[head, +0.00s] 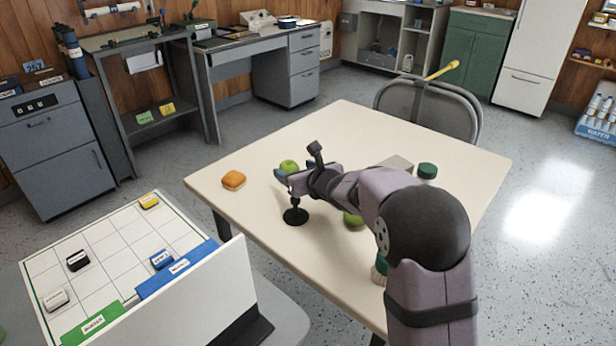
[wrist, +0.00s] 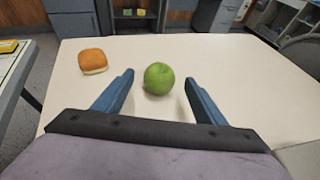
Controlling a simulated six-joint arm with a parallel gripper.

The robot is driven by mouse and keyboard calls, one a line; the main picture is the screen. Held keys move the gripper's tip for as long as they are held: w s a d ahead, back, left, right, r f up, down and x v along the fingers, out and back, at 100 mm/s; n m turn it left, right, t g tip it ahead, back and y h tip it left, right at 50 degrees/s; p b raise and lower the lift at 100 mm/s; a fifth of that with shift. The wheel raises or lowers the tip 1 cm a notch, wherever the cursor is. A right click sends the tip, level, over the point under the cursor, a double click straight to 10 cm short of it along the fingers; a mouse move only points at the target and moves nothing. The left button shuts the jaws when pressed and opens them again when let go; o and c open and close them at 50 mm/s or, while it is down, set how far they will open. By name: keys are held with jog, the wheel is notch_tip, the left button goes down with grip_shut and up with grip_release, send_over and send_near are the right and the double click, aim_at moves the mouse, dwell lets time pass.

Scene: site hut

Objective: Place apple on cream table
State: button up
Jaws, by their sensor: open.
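A green apple (head: 289,167) sits on the cream table (head: 345,125), just beyond my gripper in the head view. In the wrist view the apple (wrist: 158,84) shows between the two blue fingers of my gripper (wrist: 158,77), with a gap on each side. My gripper is open and empty. In the head view the gripper hides part of the apple's lower side. A second green round thing (head: 352,219) is partly hidden behind my arm; I cannot tell what it is.
An orange-brown bun (head: 233,180) lies left of the apple. A black round-based object (head: 295,216) is near the table's left edge. A dark green lidded thing (head: 427,171) and a grey block (head: 397,162) stand right. A chair (head: 428,105) is behind. The table's far part is clear.

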jog(key=v, duration=0.8)
jog(key=shift+s+d, duration=0.1)
jog(key=shift+s, duration=0.15)
jog(key=s+a+r+n+g+p, duration=0.1)
jog(key=s+r+n+g+p, duration=0.25)
jog(key=s+n+p, duration=0.5)
jog(key=s+a+r+n+g+p, duration=0.15)
jog(key=s+n+g+p, duration=0.25)
jog(key=s+n+p, duration=0.45)
jog(key=s+d+r+n+g+h+p, duration=0.2)
jog(key=s+d+n+p, duration=0.3)
jog(key=s, duration=0.4)
jog(key=s+d+r+n+g+h+p, duration=0.2)
jog(key=s+d+n+p, duration=0.3)
jog(key=s+d+n, duration=0.3)
jog(key=shift+s+r+n+g+h, duration=0.35)
jog(key=shift+s+n+g+h, duration=0.15)
jog(key=shift+n+h, duration=0.15)
